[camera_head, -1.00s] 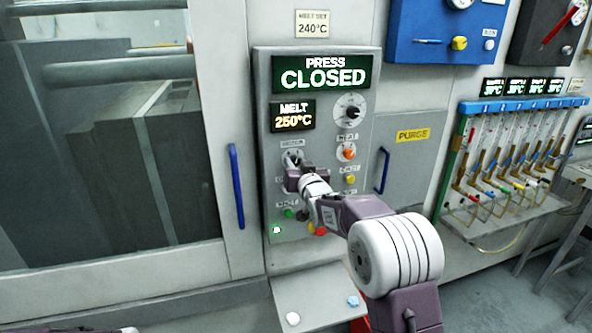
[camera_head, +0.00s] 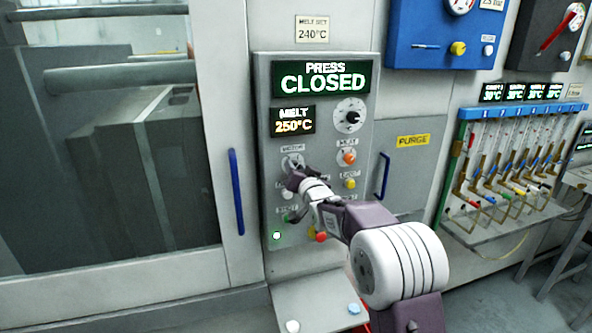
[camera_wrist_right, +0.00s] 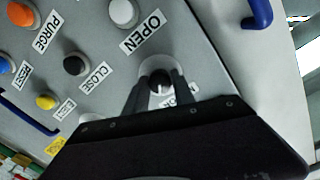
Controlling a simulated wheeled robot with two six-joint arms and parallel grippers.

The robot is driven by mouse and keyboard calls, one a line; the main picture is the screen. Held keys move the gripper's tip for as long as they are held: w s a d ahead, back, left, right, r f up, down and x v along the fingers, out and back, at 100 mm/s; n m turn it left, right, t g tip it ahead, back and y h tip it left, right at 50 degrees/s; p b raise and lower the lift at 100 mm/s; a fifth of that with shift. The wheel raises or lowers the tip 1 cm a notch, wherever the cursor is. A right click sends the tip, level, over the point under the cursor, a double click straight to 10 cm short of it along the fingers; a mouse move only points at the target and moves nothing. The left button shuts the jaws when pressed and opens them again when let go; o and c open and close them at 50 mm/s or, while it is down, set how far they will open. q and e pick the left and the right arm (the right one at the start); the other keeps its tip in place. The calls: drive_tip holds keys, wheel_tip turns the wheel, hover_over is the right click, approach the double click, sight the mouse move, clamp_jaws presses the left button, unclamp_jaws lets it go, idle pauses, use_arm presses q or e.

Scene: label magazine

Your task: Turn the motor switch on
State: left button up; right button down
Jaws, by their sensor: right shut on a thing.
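The motor switch is a small dark knob (camera_wrist_right: 160,82) on a round pale plate. In the wrist view it sits between the fingertips of my right gripper (camera_wrist_right: 158,90), which is shut on it. Its label is partly hidden by a finger. In the head view my right gripper (camera_head: 291,171) is at the left column of the control panel (camera_head: 264,130), just under the MOTOR label (camera_head: 292,149), and covers much of the switch. The knob's exact angle is hard to read. My left gripper is not in view.
The PRESS display (camera_head: 321,77) reads CLOSED.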

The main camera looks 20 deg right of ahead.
drive_tip(key=c, duration=1.1)
unclamp_jaws()
drive_tip(key=shift+o, duration=0.2)
drive_tip(key=shift+s, duration=0.15)
drive_tip(key=s+b, duration=0.3)
drive_tip(key=s, duration=0.6)
drive_tip(key=shift+d+r, duration=0.15)
drive_tip(key=shift+w, duration=0.1)
